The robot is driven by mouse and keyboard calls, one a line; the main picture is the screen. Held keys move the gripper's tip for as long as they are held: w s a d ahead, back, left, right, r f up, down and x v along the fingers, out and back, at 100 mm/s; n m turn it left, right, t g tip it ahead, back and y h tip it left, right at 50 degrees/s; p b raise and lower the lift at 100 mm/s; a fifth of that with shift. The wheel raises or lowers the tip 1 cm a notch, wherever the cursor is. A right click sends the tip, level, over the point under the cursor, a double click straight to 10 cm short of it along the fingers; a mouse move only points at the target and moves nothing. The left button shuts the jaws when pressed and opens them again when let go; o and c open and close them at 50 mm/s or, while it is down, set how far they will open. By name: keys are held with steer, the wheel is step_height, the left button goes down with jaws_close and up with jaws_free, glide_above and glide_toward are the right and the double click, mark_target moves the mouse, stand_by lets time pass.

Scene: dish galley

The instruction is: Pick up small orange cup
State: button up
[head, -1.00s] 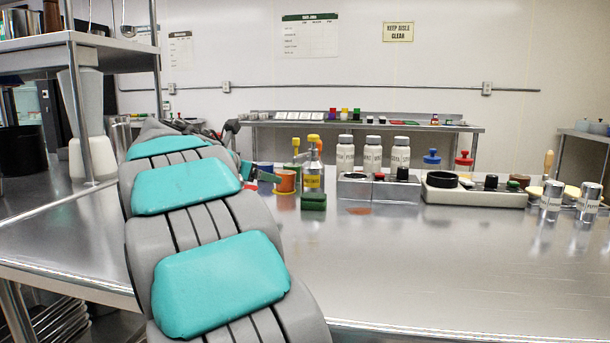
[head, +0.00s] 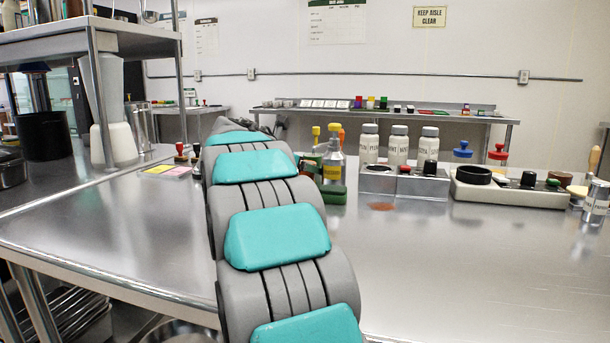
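I cannot clearly make out the small orange cup in the head view now. The spot just left of the spray bottle (head: 333,166) is largely covered by my grey and teal arm. Small green and red parts show at the arm's right edge there, too small to tell what they are. My gripper is hidden behind the arm, so I cannot see its fingers or whether it holds anything.
A green block (head: 333,195) lies in front of the bottle. White shaker bottles (head: 399,147), a metal holder (head: 405,182) and a pale tray (head: 508,193) stand to the right. Stamps (head: 181,153) are at left. The steel counter (head: 460,260) is clear in front.

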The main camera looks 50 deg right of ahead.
jaws_close()
steer(key=shift+r, duration=0.1)
stand_by(0.6)
